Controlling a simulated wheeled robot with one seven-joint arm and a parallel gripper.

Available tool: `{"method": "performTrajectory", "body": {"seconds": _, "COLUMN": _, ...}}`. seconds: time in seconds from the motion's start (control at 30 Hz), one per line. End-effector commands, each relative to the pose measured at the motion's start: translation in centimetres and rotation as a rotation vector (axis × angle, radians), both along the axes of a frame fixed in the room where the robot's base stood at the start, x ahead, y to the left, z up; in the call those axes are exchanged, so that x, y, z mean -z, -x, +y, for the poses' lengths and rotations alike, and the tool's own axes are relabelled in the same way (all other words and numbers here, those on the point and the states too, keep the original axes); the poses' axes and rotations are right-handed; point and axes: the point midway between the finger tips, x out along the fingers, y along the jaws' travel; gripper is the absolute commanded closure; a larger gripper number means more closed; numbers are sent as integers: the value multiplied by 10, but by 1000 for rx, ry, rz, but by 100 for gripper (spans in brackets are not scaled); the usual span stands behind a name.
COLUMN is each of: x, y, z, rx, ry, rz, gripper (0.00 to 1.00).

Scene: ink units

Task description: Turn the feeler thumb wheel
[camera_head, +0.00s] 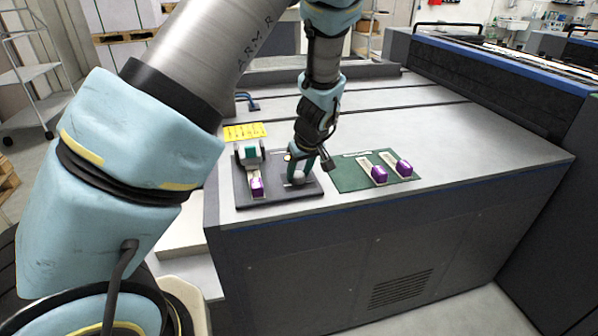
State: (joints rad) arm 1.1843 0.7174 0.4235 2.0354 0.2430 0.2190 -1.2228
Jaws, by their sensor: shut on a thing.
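My gripper (304,170) points down over the dark base plate (237,187) near the front left of the machine top. Its fingers are shut on a small grey rounded part at the plate's right side, which looks like the feeler thumb wheel (298,178). The fingers cover much of this part, so its turn position cannot be told. On the left half of the same plate stands a pale unit with a green block (252,152) and a purple end (257,187).
A green mat (349,179) right of my gripper holds two pale pieces with purple ends (379,174) (403,167). A yellow label (245,131) lies behind the plate. The grey machine top (450,130) is clear at the right. Its front edge is close to the plate.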

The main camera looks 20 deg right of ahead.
Motion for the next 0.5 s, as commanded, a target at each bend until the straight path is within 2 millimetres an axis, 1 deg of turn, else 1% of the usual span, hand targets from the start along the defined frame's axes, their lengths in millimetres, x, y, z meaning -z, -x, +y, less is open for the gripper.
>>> {"method": "performTrajectory", "body": {"seconds": 0.23, "x": 1, "y": 0, "z": 0, "rx": 29, "ry": 2, "rz": 1, "gripper": 100}}
{"method": "performTrajectory", "body": {"seconds": 0.5, "x": 2, "y": 0, "z": 3, "rx": 261, "ry": 3, "rz": 2, "gripper": 100}}
